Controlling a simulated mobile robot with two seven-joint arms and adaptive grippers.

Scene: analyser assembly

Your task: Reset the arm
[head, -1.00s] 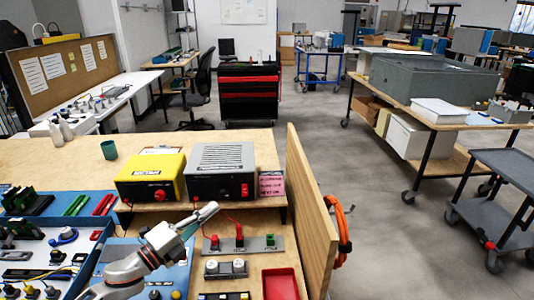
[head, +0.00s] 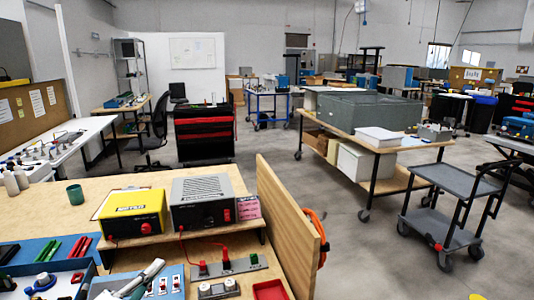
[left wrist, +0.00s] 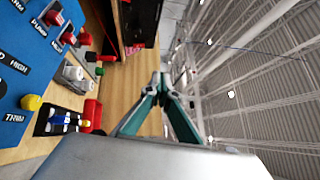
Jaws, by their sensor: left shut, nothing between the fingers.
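My left gripper (head: 155,268) shows at the bottom left of the head view, low over the front of the workbench (head: 200,262). In the left wrist view its two teal-sided fingers (left wrist: 160,82) meet at the tips, shut and empty. A yellow box (head: 132,214) and a grey vented box (head: 202,202) stand on the bench's raised shelf, beyond the gripper. A strip with red and green connectors (head: 226,266) lies right of the gripper. My right gripper is not in view.
An upright wooden panel (head: 285,230) closes the bench's right side, with an orange cable coil (head: 316,232) on it. A red tray (head: 270,290) lies near the front. A green cup (head: 75,195) stands at the back left. Open floor and a grey cart (head: 450,190) lie to the right.

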